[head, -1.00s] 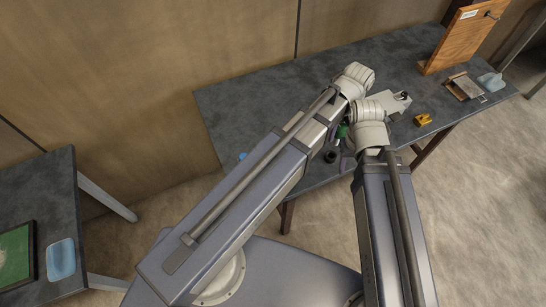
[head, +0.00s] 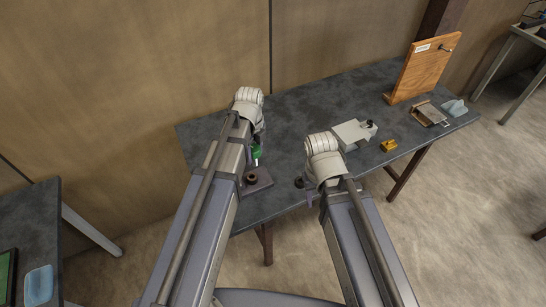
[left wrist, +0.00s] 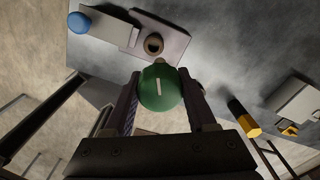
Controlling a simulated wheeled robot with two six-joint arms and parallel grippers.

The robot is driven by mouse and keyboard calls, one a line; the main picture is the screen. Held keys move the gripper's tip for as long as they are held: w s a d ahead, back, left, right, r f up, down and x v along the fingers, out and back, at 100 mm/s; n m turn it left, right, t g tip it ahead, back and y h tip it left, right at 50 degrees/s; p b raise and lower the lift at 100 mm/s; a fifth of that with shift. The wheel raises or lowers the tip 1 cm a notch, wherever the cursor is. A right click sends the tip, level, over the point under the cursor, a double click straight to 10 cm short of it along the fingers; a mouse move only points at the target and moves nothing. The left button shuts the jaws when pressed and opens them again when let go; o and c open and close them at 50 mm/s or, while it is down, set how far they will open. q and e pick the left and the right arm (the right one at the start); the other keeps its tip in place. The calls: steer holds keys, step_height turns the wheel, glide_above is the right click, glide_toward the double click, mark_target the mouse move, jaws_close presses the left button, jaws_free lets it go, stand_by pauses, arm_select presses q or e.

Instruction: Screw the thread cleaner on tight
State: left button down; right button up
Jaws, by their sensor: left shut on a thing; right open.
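My left gripper (left wrist: 163,98) is shut on a round green cap with a white mark (left wrist: 161,88), which I take for the thread cleaner. In the head view the green cap (head: 257,152) shows just below my left wrist. A dark ring-shaped fitting (head: 250,178) stands on a brown plate (head: 264,184). In the left wrist view the fitting (left wrist: 153,43) lies just beyond the cap, apart from it in the picture; the height gap is unclear. My right gripper (head: 309,190) is open over the table's front edge, its fingers mostly hidden by its wrist.
A small dark round thing (head: 299,183) is beside my right gripper. A black and yellow cylinder (left wrist: 243,117) and a blue ball (left wrist: 78,22) show in the left wrist view. A grey device (head: 351,134), yellow block (head: 388,146) and wooden board (head: 423,72) stand to the right.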

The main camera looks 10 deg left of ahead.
arm_select(q)
steer(key=shift+s+a, duration=0.3)
steer(key=shift+a, duration=0.5)
step_height(320, 180, down, 6)
steer(key=b, duration=0.5)
steer(key=shift+r+b, duration=0.2)
steer(key=shift+b, duration=0.15)
stand_by(3.5)
